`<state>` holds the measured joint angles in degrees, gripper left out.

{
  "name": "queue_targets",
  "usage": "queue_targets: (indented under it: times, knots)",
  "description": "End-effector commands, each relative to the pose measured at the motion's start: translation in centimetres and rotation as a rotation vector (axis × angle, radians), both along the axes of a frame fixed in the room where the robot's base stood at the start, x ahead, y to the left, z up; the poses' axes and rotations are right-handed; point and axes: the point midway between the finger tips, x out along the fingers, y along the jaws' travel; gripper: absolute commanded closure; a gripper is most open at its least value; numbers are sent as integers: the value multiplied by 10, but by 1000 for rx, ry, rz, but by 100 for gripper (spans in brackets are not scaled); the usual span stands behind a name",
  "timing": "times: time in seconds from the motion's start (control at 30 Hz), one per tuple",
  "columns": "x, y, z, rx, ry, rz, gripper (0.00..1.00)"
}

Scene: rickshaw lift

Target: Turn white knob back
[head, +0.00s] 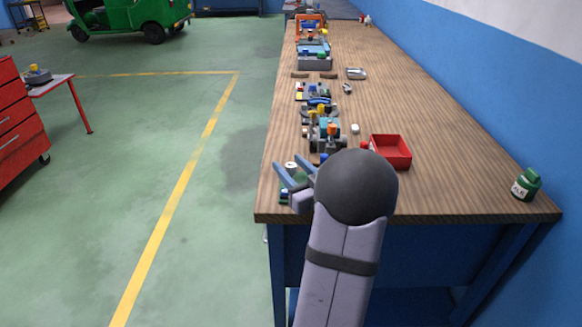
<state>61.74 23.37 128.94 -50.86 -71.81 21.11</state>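A small white knob (291,167) shows near the front left edge of the wooden workbench, with a dark rim at its top. My gripper (287,161) is at that edge, with its two blue-grey fingers spread apart. The knob appears between the fingers, near their tips. I cannot tell whether either finger touches it. A small green part (300,176) sits just below the knob. My dark round wrist joint and arm hide the bench to the right of the gripper and much of what the knob is mounted on.
Several small mechanisms (325,131) line the left side of the workbench (420,130) going back. A red open tray (390,151) lies right of the gripper. A green bottle (526,184) stands at the right front corner. The bench's right side is mostly clear.

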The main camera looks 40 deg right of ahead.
Motion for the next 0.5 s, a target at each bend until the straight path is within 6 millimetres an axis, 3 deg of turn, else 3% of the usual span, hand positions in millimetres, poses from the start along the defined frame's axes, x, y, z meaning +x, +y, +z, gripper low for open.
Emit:
queue_targets:
  times: [0.5]
  knots:
    - [0,2,-1,2,2,-61,57]
